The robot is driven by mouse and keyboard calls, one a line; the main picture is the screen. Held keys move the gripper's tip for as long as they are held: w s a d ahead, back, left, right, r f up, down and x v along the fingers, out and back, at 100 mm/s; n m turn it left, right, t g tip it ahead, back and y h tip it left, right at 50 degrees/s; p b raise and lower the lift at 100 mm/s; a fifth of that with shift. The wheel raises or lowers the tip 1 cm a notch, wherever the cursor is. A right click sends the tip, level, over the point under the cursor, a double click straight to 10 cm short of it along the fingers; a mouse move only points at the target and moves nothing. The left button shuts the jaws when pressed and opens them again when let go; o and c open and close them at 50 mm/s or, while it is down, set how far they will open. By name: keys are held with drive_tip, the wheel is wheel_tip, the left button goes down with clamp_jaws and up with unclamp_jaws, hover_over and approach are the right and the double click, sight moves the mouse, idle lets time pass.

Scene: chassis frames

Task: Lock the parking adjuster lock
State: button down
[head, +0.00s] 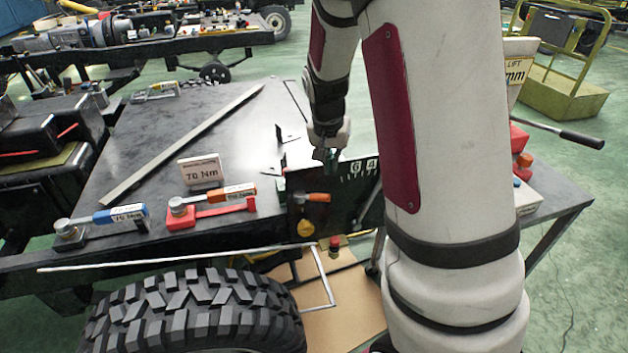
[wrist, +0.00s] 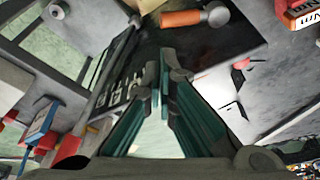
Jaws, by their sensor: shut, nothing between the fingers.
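My gripper (wrist: 166,70) is shut and empty, with its green-lined fingers together over the black panel in the wrist view. In the head view my gripper (head: 325,155) is at the top of the black panel (head: 340,205) with white markings, at the chassis's right end. An orange-handled lever (head: 312,197), which may be the parking adjuster lock, is on this panel's front. It also shows as an orange handle (wrist: 182,18) with a grey round end at the top of the wrist view, apart from the fingertips. The contact under my fingertips is hidden.
A big tyre (head: 195,310) stands in front. My arm hides part of the right side.

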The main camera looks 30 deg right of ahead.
sight(329, 198)
drive_tip(key=shift+w+d+f, duration=0.15)
drive_tip(key=shift+w+f, duration=0.1)
drive_tip(key=shift+f, duration=0.1)
drive_tip(key=x, duration=1)
drive_tip(key=shift+s+b, duration=0.1)
drive_tip(key=shift+b, duration=0.2)
drive_tip(key=shift+s+a+m, duration=0.25)
drive_tip(key=shift+s+m, duration=0.1)
drive_tip(key=shift+m, duration=0.15)
drive_tip(key=shift+s+a+m+g+h, duration=0.3)
drive_tip(key=shift+s+a+m+g, duration=0.25)
drive_tip(key=shift+m, duration=0.45)
drive_tip(key=s+a+m+p, duration=0.1)
drive_tip(key=s+a+m+g+p, duration=0.1)
drive_tip(key=m, duration=0.1)
drive_tip(key=shift+a+r+m, duration=0.1)
drive_tip(key=shift+a+m, duration=0.05)
drive_tip(key=shift+m, duration=0.15)
drive_tip(key=shift+s+a+m+g+p, duration=0.25)
drive_tip(key=shift+a+m+p, duration=0.25)
drive_tip(key=shift+a+m, duration=0.5)
drive_tip(key=shift+s+a+m+g+p, duration=0.25)
drive_tip(key=shift+a+m+p, duration=0.25)
drive_tip(key=shift+a+m, duration=0.5)
drive_tip(key=shift+w, duration=0.1)
